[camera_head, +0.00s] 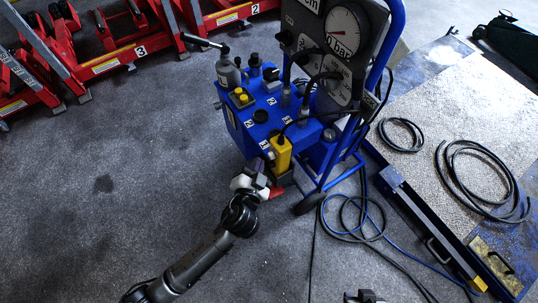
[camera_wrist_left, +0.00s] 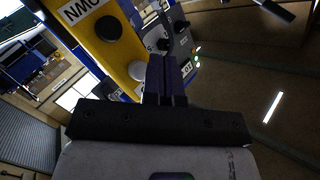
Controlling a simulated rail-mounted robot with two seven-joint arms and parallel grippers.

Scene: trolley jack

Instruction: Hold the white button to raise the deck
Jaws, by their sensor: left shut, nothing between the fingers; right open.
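A yellow control box (camera_head: 281,154) hangs at the front of the blue pump unit (camera_head: 262,118). My right gripper (camera_head: 363,296) barely shows at the bottom edge.
A gauge panel (camera_head: 340,45) on a blue trolley frame stands behind the unit. Hoses (camera_head: 360,225) lie on the floor to the right, near a metal platform (camera_head: 440,130). Red numbered stands (camera_head: 120,50) line the back left. The left floor is clear.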

